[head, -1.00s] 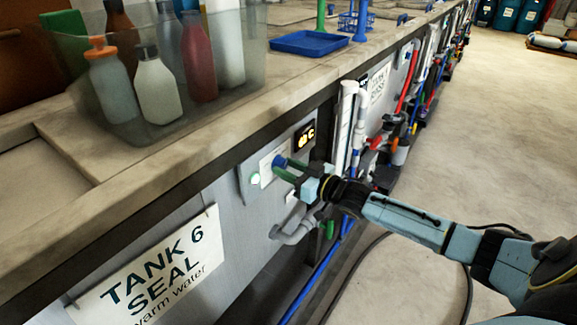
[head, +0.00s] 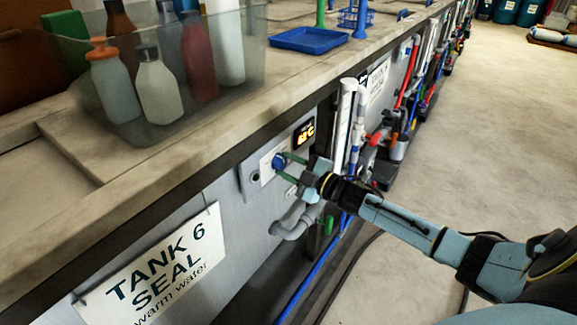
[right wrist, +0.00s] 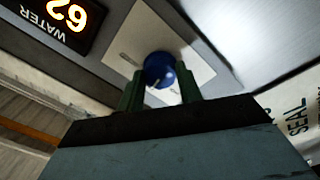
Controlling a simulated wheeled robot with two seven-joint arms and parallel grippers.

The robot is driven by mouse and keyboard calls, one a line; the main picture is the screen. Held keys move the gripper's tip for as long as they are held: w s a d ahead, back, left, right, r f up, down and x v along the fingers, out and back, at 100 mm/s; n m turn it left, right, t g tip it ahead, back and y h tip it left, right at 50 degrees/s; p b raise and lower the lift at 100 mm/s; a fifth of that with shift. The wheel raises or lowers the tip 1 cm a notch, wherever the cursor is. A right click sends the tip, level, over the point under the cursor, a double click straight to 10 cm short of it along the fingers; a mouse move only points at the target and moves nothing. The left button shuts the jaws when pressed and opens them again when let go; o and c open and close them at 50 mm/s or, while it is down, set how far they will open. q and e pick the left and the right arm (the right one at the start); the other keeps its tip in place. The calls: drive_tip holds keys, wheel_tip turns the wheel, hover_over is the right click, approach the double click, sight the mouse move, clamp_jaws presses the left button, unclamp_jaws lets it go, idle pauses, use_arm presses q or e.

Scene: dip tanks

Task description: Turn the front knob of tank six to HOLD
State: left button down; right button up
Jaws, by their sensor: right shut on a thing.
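The blue front knob (head: 278,161) sits on a pale plate on the grey front panel of tank six. The right wrist view shows the knob (right wrist: 159,68) with a pale pointer mark on it. My right gripper (head: 284,165) is shut on the knob, with one green finger on each side. The plate's lettering is too small or hidden to read, so I cannot tell which setting the pointer faces. The sign reading TANK 6 SEAL warm water (head: 155,270) hangs lower left. My left gripper is not in view.
A lit display (head: 304,134) is above the knob; the right wrist view shows it reading 62. A small round dark fitting (head: 255,177) is left of the knob. A grey pipe (head: 292,226) bends out below. The counter edge overhangs; open floor lies right.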

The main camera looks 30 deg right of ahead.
drive_tip(key=n+b, duration=0.1)
drive_tip(key=n, duration=0.4)
drive_tip(key=shift+n, duration=0.4)
drive_tip(key=n+b, duration=0.1)
drive_tip(key=n, duration=0.2)
drive_tip(key=shift+n, duration=0.3)
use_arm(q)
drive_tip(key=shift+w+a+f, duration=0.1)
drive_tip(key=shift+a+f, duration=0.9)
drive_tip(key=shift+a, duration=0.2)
use_arm(e)
drive_tip(key=shift+n, duration=0.6)
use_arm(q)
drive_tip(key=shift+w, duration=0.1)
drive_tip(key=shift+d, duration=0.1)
use_arm(e)
drive_tip(key=o, duration=1)
drive_tip(key=shift+s+d, duration=0.1)
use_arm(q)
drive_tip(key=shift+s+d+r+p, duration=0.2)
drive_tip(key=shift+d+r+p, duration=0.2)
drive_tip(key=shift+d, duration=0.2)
use_arm(e)
drive_tip(key=v, duration=1.3)
drive_tip(key=shift+d+y, duration=0.2)
drive_tip(key=shift+y, duration=0.1)
